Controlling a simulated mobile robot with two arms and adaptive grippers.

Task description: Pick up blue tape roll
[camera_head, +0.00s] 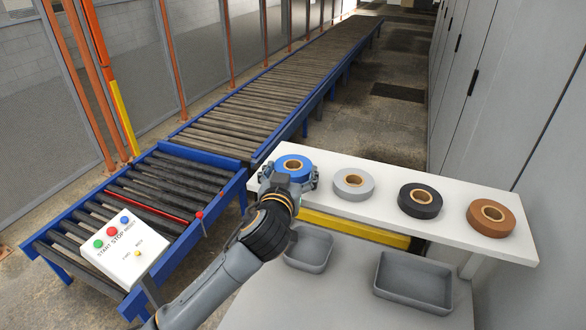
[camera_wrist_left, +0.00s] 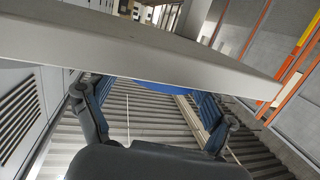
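The blue tape roll (camera_head: 294,165) lies flat at the left end of the white shelf, its brown core facing up. My left gripper (camera_head: 289,178) reaches it from the front, with one finger on either side of the roll. In the left wrist view the fingers (camera_wrist_left: 155,100) are spread wide, and a strip of the blue roll (camera_wrist_left: 162,87) shows between them, with the shelf edge hiding the rest. A gap shows beside the left finger there; contact at the other finger cannot be told. My right gripper is in neither view.
Grey (camera_head: 353,182), black (camera_head: 420,200) and brown (camera_head: 491,217) tape rolls lie to the right on the white shelf (camera_head: 385,200). Grey trays (camera_head: 415,285) sit below. A roller conveyor (camera_head: 270,110) and a button box (camera_head: 125,248) stand to the left.

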